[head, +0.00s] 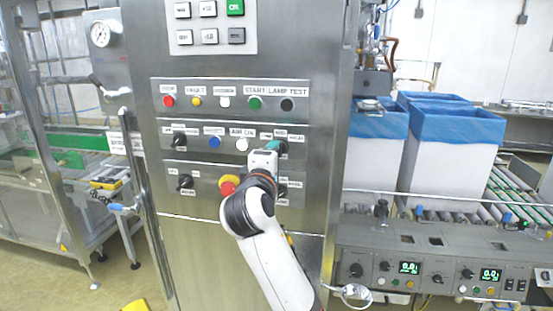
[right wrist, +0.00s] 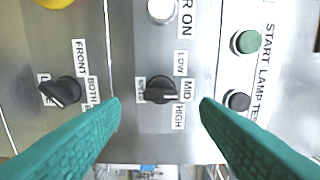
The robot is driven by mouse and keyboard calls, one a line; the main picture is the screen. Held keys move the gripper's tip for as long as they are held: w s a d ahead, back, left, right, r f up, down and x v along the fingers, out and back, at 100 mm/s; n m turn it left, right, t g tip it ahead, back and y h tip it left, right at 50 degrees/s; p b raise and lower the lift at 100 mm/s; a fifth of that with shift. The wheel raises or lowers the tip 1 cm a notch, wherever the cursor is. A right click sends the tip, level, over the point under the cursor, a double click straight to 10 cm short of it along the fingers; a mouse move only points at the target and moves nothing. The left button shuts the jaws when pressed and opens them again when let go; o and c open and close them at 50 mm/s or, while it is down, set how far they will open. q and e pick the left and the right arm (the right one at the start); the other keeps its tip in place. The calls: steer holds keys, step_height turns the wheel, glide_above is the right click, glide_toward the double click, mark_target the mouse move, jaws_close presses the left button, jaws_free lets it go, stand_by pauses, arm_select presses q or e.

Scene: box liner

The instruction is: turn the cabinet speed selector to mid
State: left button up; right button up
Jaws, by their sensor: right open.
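The speed selector (right wrist: 161,89) is a black knob on the steel cabinet, beside labels LOW, MID and HIGH in the right wrist view. Its handle lies roughly crosswise in that picture; I cannot tell exactly which label it points to. My right gripper (right wrist: 160,104) is open, its teal fingers on either side of the selector and apart from it in the picture. My left gripper is not in view.
Another black selector (right wrist: 62,92), labelled FRONT and BOTH, sits to the left in the wrist view. Green (right wrist: 246,41) and black (right wrist: 237,101) buttons sit to the right. A red-and-yellow button (head: 228,185) is beside my forearm. Blue-lined boxes (head: 450,150) stand on the right.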

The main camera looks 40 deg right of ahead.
steer(key=b+v, duration=0.1)
steer(key=v, duration=0.6)
steer(key=shift+s, duration=0.2)
steer(key=shift+a, duration=0.15)
